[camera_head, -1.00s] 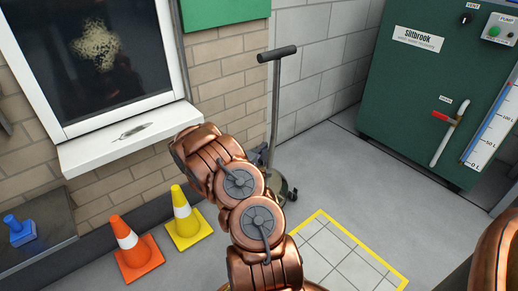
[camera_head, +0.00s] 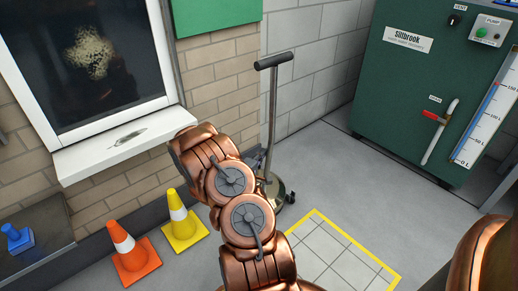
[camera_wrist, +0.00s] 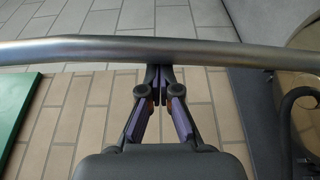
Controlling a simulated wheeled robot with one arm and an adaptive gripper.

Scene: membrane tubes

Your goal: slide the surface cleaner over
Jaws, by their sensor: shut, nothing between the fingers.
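The surface cleaner (camera_head: 272,120) stands upright near the wall corner, with a dark T-handle on a thin metal pole and a round base on small wheels. My arm hides the left part of its base in the head view. In the wrist view its metal pole (camera_wrist: 70,50) crosses the top of the picture. My gripper (camera_wrist: 158,72) is shut, its fingertips together at the pole's near edge. They appear to touch the pole or sit just under it, not around it. My gripper is hidden behind my arm in the head view.
A yellow-framed tiled square (camera_head: 340,262) lies on the floor at front right. A yellow cone (camera_head: 182,222) and an orange cone (camera_head: 130,255) stand left of my arm. A green Siltbrook cabinet (camera_head: 400,85) stands at right. Floor between cleaner and cabinet is clear.

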